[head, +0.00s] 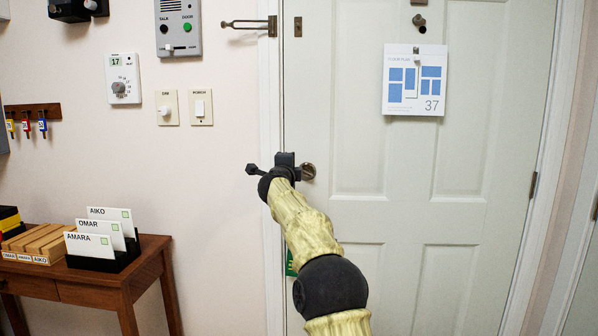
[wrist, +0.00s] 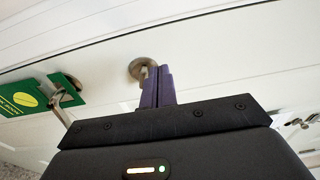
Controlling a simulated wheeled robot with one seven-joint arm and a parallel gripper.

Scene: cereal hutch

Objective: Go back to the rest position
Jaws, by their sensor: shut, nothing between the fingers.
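My gripper (head: 287,158) is raised in front of the left edge of the pale door (head: 385,172), seen from behind in the head view. In the wrist view its two purple fingers (wrist: 157,88) are together with nothing between them. The fingertips overlap a round metal door fitting (wrist: 141,66) in the picture. I cannot tell whether they touch it. In the head view this fitting (head: 309,172) shows just right of my gripper.
A green tag (wrist: 68,90) hangs by the door, mostly hidden behind my arm in the head view. A wooden side table (head: 146,268) with envelopes (head: 112,213) stands lower left. An intercom (head: 178,27) and switches are on the wall. A floor plan (head: 414,80) hangs on the door.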

